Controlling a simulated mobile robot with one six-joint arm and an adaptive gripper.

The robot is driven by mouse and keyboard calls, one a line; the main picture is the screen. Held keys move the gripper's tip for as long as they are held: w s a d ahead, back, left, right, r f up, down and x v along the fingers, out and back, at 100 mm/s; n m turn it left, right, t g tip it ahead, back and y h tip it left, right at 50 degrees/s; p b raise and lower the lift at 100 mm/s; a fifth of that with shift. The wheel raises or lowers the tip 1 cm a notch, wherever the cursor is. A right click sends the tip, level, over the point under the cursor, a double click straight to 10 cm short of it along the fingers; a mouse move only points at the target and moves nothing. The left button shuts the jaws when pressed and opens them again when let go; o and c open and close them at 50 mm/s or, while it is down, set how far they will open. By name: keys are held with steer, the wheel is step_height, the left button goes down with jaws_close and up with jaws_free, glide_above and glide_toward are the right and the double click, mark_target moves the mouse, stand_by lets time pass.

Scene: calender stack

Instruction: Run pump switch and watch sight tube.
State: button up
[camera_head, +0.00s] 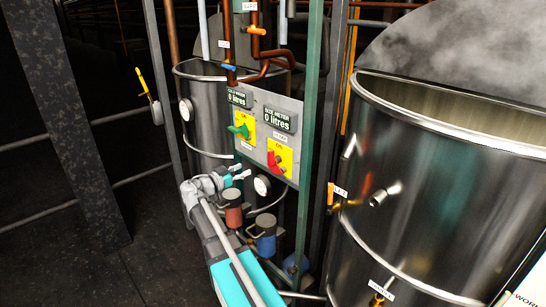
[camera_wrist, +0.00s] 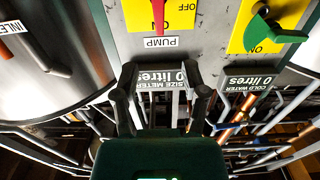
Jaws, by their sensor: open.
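The red pump switch (camera_head: 275,162) sits on a yellow plate low on the grey panel. In the wrist view the red lever (camera_wrist: 158,14) is at the top, above a PUMP label (camera_wrist: 160,42), and is partly cut off. Its setting is unclear. The size meter (camera_head: 280,119) reads 0 litres; it also shows upside down between my fingers in the wrist view (camera_wrist: 160,80). My gripper (camera_head: 240,175) is open and empty, below and left of the red switch, apart from it. I cannot pick out the sight tube with certainty.
A green switch (camera_head: 240,130) and a cold water meter (camera_head: 238,97) reading 0 litres share the panel (camera_head: 262,100). A large steaming tank (camera_head: 430,210) stands right; a smaller tank (camera_head: 207,110) is behind. A green post (camera_head: 312,100) borders the panel. Dark floor is open left.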

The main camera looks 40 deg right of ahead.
mark_target(271, 157)
steer(key=shift+d, duration=0.15)
steer(key=d, duration=0.9)
steer(key=w+d, duration=0.1)
steer(key=d, duration=0.3)
steer(key=shift+d, duration=0.2)
steer(key=shift+c, duration=0.2)
